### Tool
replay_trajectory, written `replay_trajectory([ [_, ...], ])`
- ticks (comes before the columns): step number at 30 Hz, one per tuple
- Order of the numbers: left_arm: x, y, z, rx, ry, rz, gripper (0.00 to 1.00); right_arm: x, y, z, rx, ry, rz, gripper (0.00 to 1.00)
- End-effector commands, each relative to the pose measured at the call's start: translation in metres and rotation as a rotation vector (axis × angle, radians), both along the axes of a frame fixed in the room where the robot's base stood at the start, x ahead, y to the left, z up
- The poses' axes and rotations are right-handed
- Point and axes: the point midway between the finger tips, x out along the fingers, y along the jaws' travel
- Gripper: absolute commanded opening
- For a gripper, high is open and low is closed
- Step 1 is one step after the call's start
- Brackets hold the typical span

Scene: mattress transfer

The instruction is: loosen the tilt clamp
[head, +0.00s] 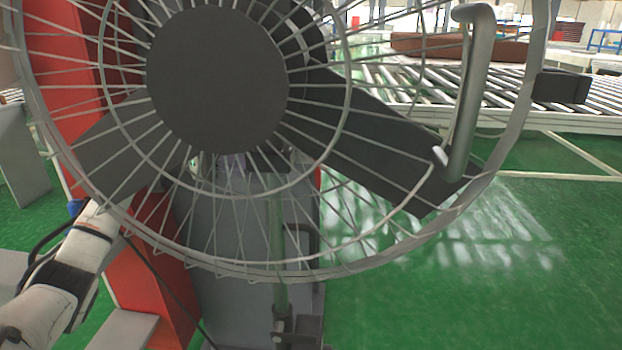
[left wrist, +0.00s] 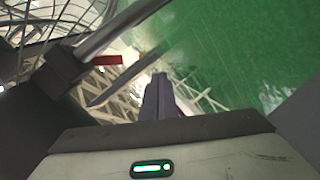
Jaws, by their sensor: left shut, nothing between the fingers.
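A large fan with a round wire cage (head: 225,274) and a dark hub (head: 217,80) fills the left and middle of the head view. A grey curved handle (head: 470,100) is at its right side. In the left wrist view, a dark block (left wrist: 60,73) sits on a grey bar (left wrist: 122,28), with a short red piece (left wrist: 105,60) beside it. I cannot tell for certain whether this is the tilt clamp. My left gripper (left wrist: 160,88) is shut and empty, apart from the block and to its right in that view. In the head view, my left arm reaches behind the cage, hiding the gripper.
A grey pole (head: 278,235) stands behind the lower cage, with a dark fitting (head: 300,330) low down. Red and grey structure (head: 150,270) is close to my left arm. A roller conveyor (head: 420,95) carries a brown slab (head: 440,46). Green floor (head: 450,270) is open at right.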

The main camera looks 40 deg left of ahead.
Motion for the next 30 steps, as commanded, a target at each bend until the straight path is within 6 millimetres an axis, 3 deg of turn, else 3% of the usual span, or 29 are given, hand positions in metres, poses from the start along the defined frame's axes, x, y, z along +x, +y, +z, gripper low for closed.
replay_trajectory([
  [1,-0.012,0.006,0.025,-0.027,-0.055,-0.039,0.00,0.000,0.002,-0.006,-0.008,-0.002,0.012,0.00],
  [3,-0.028,0.009,0.051,-0.054,-0.107,-0.087,0.00,0.001,0.003,-0.008,-0.016,-0.003,0.023,0.00],
  [7,-0.041,0.008,0.072,-0.077,-0.154,-0.136,0.00,0.000,0.004,-0.008,-0.024,-0.003,0.033,0.00],
  [11,-0.038,-0.005,0.073,-0.080,-0.158,-0.143,0.00,0.000,0.004,-0.008,-0.025,-0.003,0.034,0.00],
  [21,-0.018,-0.062,0.064,-0.081,-0.156,-0.141,0.00,0.000,0.004,-0.007,-0.024,-0.003,0.033,0.00],
  [30,-0.010,-0.083,0.061,-0.081,-0.156,-0.138,0.00,0.000,0.004,-0.006,-0.023,-0.002,0.033,0.00],
])
